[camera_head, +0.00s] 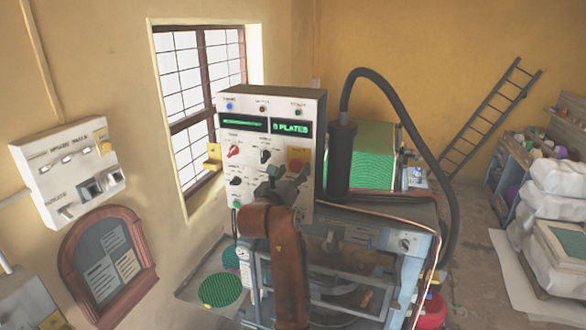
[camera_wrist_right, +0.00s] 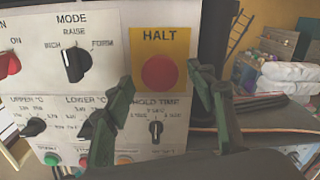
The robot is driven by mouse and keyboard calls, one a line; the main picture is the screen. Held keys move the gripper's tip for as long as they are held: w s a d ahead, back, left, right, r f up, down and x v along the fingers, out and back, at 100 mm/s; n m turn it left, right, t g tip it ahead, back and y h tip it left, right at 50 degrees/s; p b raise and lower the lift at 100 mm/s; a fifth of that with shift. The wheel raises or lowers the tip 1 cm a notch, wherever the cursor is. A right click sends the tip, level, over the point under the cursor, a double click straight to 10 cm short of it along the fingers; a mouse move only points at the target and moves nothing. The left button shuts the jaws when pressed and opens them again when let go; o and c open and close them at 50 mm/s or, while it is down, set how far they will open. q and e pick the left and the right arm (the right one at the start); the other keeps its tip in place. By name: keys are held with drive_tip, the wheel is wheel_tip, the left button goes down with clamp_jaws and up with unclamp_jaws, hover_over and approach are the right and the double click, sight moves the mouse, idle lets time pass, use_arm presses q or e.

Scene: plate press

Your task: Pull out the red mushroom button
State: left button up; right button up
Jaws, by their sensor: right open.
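The red mushroom button (camera_wrist_right: 160,73) sits on a yellow plate marked HALT at the upper right of the press control panel (camera_wrist_right: 105,25). In the head view the button (camera_head: 296,165) shows just above my right gripper (camera_head: 287,182). In the right wrist view my right gripper (camera_wrist_right: 160,100) is open and empty. Its two green-grey fingers stand left and right of the button and a little below it. I cannot tell if they touch the panel. My left gripper is not in view.
Black knobs (camera_wrist_right: 77,65) and a red switch (camera_wrist_right: 8,63) sit left of the button, and the HOLD TIME knob (camera_wrist_right: 156,128) is below it. A thick black hose (camera_head: 440,170) arches over the press at right. The floor (camera_head: 475,265) beyond is partly clear.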

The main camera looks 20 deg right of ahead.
clamp_jaws()
idle(0.7)
